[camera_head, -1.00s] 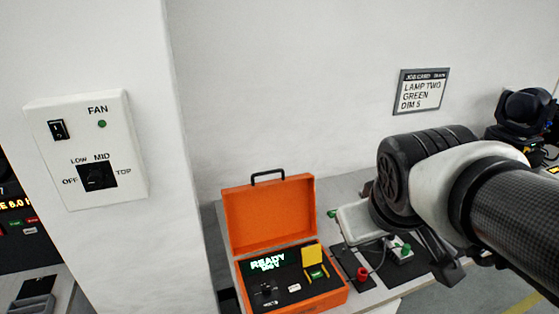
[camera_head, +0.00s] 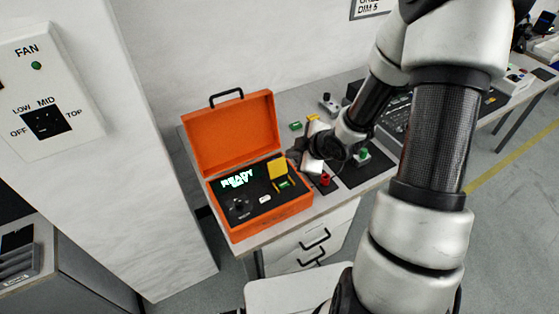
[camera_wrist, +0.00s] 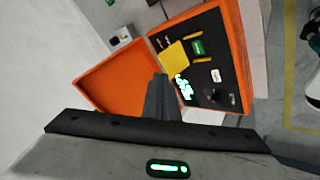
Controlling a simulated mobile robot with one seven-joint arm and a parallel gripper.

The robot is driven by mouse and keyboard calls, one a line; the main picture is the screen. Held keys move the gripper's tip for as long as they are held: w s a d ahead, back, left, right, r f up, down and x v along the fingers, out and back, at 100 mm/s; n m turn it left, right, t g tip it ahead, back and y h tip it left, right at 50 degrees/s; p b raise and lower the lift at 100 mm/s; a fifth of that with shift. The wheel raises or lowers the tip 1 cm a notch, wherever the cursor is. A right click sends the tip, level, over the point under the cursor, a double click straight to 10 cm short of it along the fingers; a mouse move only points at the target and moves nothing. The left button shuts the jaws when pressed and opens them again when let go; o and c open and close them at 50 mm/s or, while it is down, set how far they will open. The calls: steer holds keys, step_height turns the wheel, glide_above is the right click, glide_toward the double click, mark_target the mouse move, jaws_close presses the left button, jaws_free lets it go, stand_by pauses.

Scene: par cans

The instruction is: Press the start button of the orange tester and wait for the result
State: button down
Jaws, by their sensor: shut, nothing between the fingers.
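The orange tester (camera_head: 232,138) stands open on the bench with its lid up; it also shows in the wrist view (camera_wrist: 112,80). Its display (camera_head: 239,179) glows green and reads READY, with a smaller second line I cannot read surely. A green button (camera_head: 284,184) sits on the panel beside a raised yellow cover (camera_head: 278,169). In the wrist view the green button (camera_wrist: 197,47) is uncovered and the yellow cover (camera_wrist: 173,55) is beside it. My gripper (camera_wrist: 160,80) is shut and empty, apart from the button. In the head view its tips (camera_head: 295,162) are near the tester's right side.
A black dial (camera_head: 240,207) and a white button (camera_head: 264,199) are on the same panel. Right of the tester are a red knob (camera_head: 325,178) and a green knob (camera_head: 363,153) on dark mats. The fan panel (camera_head: 44,92) is on the left wall.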

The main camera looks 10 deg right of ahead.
steer(key=shift+a+f+y, duration=0.6)
steer(key=shift+a+f, duration=0.15)
steer(key=shift+f, duration=0.15)
steer(key=b, duration=0.5)
glide_above(284, 185)
steer(key=f, duration=0.8)
steer(key=shift+s+d, duration=0.35)
steer(key=shift+s, duration=0.05)
steer(key=shift+f, duration=0.4)
steer(key=shift+f+b, duration=0.15)
steer(key=shift+b, duration=0.25)
steer(key=shift+f+b, duration=0.3)
steer(key=shift+b, duration=0.1)
steer(key=shift+f+b, duration=0.35)
steer(key=shift+b, duration=0.1)
stand_by(0.6)
steer(key=shift+r, duration=0.1)
steer(key=shift+r+p, duration=0.55)
steer(key=shift+r, duration=0.15)
